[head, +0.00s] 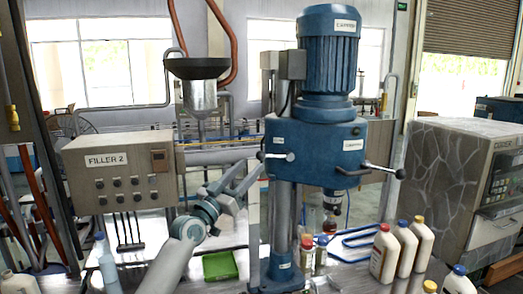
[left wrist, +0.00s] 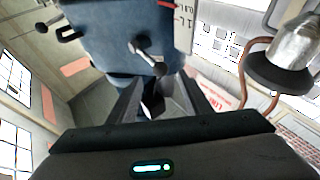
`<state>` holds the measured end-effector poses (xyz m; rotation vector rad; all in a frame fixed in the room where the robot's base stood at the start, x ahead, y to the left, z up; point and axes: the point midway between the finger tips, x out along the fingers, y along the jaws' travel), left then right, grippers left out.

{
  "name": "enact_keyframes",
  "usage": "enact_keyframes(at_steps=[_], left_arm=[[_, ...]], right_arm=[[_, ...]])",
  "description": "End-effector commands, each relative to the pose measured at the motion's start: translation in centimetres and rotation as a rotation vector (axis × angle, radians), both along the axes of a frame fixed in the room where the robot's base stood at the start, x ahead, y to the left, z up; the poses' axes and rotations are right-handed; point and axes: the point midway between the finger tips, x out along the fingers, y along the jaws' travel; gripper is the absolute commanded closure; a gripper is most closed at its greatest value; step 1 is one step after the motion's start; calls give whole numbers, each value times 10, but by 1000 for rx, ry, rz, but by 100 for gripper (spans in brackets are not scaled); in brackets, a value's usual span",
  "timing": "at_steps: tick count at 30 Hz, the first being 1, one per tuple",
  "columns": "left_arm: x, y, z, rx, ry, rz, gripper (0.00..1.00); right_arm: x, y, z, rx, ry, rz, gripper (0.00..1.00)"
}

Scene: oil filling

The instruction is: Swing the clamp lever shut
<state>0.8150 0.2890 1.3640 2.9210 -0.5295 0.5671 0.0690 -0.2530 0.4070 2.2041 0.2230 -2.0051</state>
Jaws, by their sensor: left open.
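The blue machine (head: 315,150) stands upright on its column, right of centre. In the left wrist view, the lever (left wrist: 148,58) shows against the blue housing (left wrist: 105,35), just beyond and between the open fingertips (left wrist: 160,82). I cannot tell whether a finger touches it. My right gripper is out of view.
A longer handle (head: 370,168) juts from the machine's right side. The grey FILLER 2 control box (head: 122,170) and a dark funnel (head: 196,68) are on the left. A green tray (head: 220,265) and several white bottles (head: 407,247) stand on the table below.

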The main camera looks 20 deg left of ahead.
Motion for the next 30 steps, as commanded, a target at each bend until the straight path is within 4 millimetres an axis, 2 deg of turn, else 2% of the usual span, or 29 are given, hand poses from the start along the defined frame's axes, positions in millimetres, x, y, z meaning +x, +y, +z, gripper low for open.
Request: enact_keyframes(at_steps=[3,12,18,27,28,30], left_arm=[[20,-7,13,-2,1,-1,55],[57,-21,26,-1,0,-1,55],[66,-24,29,0,0,0,55],[67,-24,29,0,0,0,55],[67,-24,29,0,0,0,60],[67,-25,29,0,0,0,77]], right_arm=[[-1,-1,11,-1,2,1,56],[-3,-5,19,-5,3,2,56],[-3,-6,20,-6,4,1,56],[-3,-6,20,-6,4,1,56],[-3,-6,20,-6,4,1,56],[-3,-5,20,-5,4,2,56]])
